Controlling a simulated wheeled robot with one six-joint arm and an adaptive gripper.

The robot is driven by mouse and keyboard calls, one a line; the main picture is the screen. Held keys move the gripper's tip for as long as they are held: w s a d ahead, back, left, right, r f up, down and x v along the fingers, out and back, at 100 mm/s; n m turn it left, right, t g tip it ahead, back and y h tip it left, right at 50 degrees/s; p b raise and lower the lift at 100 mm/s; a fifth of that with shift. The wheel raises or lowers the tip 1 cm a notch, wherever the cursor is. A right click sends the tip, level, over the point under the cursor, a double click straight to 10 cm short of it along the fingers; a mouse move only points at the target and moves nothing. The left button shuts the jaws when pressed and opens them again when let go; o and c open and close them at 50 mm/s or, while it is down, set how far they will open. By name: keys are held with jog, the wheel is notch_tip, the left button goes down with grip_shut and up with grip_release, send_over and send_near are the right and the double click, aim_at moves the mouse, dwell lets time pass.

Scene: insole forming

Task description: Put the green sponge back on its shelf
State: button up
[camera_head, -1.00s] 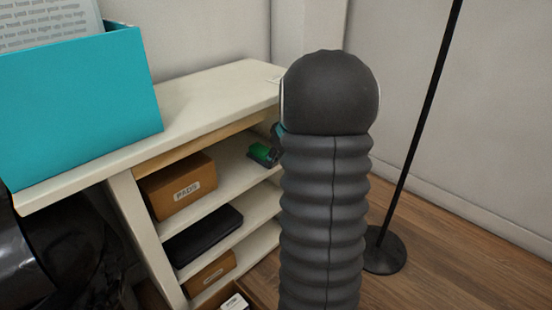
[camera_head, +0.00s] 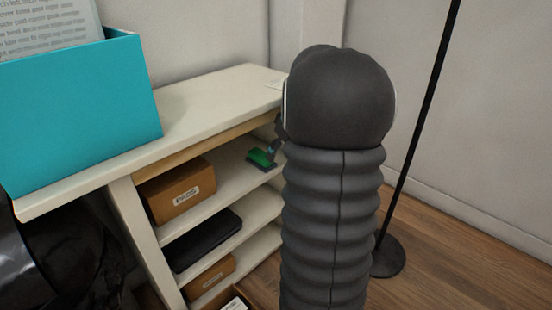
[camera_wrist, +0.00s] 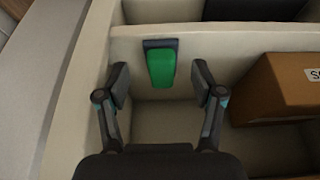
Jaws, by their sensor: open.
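The green sponge (camera_head: 262,157) lies on the upper shelf (camera_head: 224,173) of the cream unit, near its front edge. In the wrist view the sponge (camera_wrist: 161,68) shows green with a dark grey strip at its far end. My gripper (camera_wrist: 160,80) is open. Its two fingers stand to the left and right of the sponge, with a visible gap on each side. In the head view only a small part of my gripper shows beside the sponge; my arm hides the rest.
A black case (camera_head: 207,239) and another brown box (camera_head: 210,277) lie below. A teal bin (camera_head: 80,112) stands on top. A black pole stand (camera_head: 388,258) is at the right.

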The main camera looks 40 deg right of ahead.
jog(key=v, duration=0.6)
jog(key=s+a+r, duration=0.2)
jog(key=s+a, duration=0.1)
jog(key=a, duration=0.7)
jog(key=s+a+r, duration=0.2)
jog(key=s+a, duration=0.2)
jog(key=a, duration=0.6)
jog(key=s+a+f+m+t, duration=0.1)
jog(key=s+a+f, duration=0.3)
jog(key=s+a, duration=0.7)
jog(key=shift+s+a+f+h, duration=0.2)
jog(key=shift+s+h, duration=0.1)
jog(key=shift+s, duration=0.95)
notch_tip(320, 180, up, 4)
jog(key=p, duration=0.4)
